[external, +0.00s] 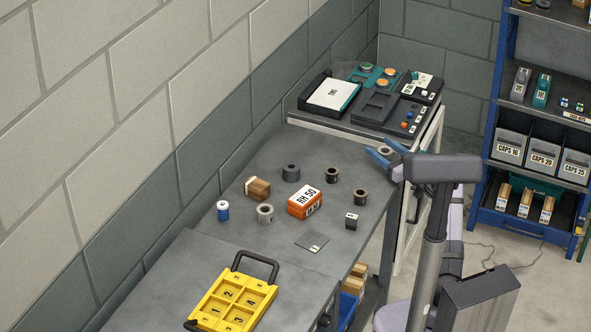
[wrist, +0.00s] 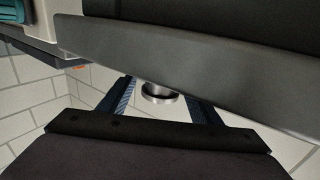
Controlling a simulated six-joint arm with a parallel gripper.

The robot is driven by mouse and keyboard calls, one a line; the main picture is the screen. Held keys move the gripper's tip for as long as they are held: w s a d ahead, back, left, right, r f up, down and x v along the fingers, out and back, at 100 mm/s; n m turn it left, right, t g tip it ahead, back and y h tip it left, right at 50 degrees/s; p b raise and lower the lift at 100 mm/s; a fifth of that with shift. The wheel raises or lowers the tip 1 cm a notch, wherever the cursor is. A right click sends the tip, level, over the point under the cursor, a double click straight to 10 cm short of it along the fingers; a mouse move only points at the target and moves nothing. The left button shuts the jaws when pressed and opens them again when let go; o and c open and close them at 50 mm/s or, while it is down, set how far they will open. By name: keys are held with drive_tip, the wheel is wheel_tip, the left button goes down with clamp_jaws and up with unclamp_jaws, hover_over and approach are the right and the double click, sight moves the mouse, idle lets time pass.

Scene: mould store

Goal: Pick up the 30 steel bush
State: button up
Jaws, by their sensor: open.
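Several ring-shaped bushes stand on the grey bench: a light grey one (external: 265,214), a dark grey one (external: 291,173), and two dark ones with brownish bores (external: 332,175) (external: 361,197). Their size marks are too small to read, so I cannot tell which is the 30. My gripper (external: 384,154) is open at the bench's far right, its blue fingers apart. A pale metallic ring (external: 385,150) shows between the fingers. A metallic round piece (wrist: 158,93) also shows between the fingers in the wrist view, partly hidden by a dark edge; contact cannot be told.
An orange RH 50 box (external: 305,201), a brown block (external: 258,188), a blue-white can (external: 223,210) and a small dark block (external: 351,221) share the bench. A yellow compartment tray (external: 212,305) is in front. A cabinet with trays (external: 340,127) stands behind; a blue shelf (external: 492,130) is right.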

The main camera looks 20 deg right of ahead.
drive_tip(key=shift+x, duration=1.2)
drive_tip(key=c, duration=1.4)
drive_tip(key=shift+o, duration=0.2)
drive_tip(key=shift+r, duration=0.1)
wheel_tip(320, 180, up, 10)
